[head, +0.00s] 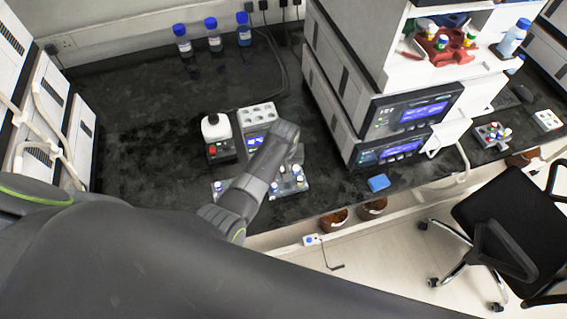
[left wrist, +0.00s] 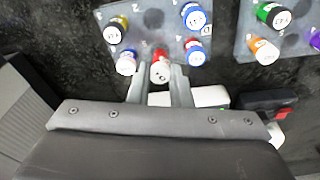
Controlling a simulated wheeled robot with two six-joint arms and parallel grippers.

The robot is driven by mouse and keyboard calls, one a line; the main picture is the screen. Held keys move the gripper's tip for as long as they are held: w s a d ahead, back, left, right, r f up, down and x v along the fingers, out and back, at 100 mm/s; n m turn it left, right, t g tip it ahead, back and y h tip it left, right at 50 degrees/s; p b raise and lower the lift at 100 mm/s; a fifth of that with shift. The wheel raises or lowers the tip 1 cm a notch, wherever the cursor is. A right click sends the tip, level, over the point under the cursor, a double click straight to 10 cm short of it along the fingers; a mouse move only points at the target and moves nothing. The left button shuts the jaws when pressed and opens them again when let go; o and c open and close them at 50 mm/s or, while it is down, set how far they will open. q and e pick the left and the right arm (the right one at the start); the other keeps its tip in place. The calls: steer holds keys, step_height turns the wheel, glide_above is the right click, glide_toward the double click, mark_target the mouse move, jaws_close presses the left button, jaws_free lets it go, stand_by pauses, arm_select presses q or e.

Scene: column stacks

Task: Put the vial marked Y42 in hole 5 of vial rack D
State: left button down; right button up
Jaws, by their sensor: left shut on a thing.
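My left gripper (left wrist: 160,80) is shut on a red vial with a white marked cap (left wrist: 160,69) at the near edge of a pale vial rack (left wrist: 172,33). The cap's mark is too small to read. I cannot tell whether the vial is seated or held just above the rack. My right gripper is not in view.
A second vial rack (left wrist: 292,42) holds green, orange and purple vials. A white-topped mixer (head: 216,128) and a block with holes (head: 257,115) stand behind. Instruments (head: 375,110) rise to the right. A blue object (head: 379,183) lies near the bench edge.

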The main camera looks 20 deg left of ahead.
arm_select(q)
steer(key=shift+f+b, duration=0.35)
steer(key=shift+f, duration=0.65)
stand_by(0.8)
steer(key=c, duration=1)
jaws_free()
steer(key=shift+o, duration=0.4)
steer(key=shift+s, duration=0.1)
steer(key=shift+f, duration=0.1)
